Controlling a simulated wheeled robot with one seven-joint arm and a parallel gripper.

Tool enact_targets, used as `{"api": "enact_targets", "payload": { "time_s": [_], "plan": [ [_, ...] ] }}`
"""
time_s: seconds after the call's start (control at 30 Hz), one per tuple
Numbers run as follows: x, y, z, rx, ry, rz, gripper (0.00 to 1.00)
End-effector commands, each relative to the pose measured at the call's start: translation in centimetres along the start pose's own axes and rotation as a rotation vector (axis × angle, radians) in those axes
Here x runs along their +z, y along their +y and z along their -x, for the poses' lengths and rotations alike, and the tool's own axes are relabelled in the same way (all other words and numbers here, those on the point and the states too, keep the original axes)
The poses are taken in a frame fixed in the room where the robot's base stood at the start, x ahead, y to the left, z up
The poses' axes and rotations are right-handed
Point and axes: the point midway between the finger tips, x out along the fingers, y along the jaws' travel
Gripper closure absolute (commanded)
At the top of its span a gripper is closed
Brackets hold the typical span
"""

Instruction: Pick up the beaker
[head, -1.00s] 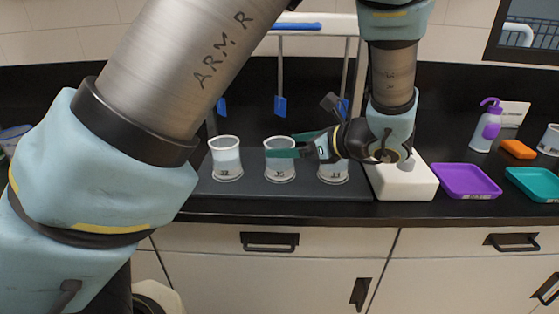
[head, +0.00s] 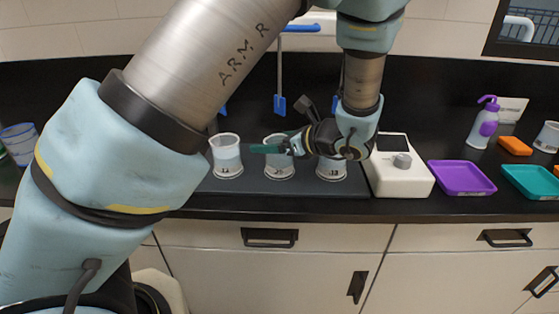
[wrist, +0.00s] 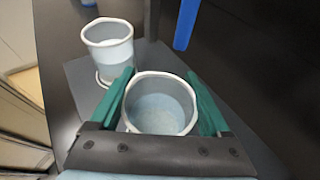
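Three white-rimmed beakers stand in a row on a dark mat (head: 240,187). The left beaker (head: 228,160) and the middle beaker (head: 279,171) are pale with dark number marks. The right beaker (head: 331,170) is partly behind my gripper. My gripper (head: 268,148) reaches in from the right, with its green fingers at the middle beaker's upper part. In the wrist view my gripper (wrist: 165,95) is open, with one finger on each side of the middle beaker (wrist: 160,105). Contact with the glass cannot be told. The left beaker also shows there (wrist: 108,48).
A white device with a knob (head: 400,180) stands right of the mat. Further right are a purple tray (head: 462,177), a teal tray (head: 530,182), a wash bottle (head: 485,125) and an orange block (head: 515,146). Blue tap levers (head: 280,104) hang behind the beakers.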

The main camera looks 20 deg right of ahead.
Motion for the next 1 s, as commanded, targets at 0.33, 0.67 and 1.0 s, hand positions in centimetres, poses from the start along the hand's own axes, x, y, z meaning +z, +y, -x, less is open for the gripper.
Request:
{"api": "enact_targets", "payload": {
  "time_s": [0.33,0.67,1.0],
  "plan": [
    [-0.01,0.0,0.02,0.0,0.0,0.0,0.62],
    [0.02,0.0,0.03,0.0,0.0,0.0,0.86],
    [0.47,-0.08,0.12,0.001,0.0,0.001,0.86]
  ]
}}
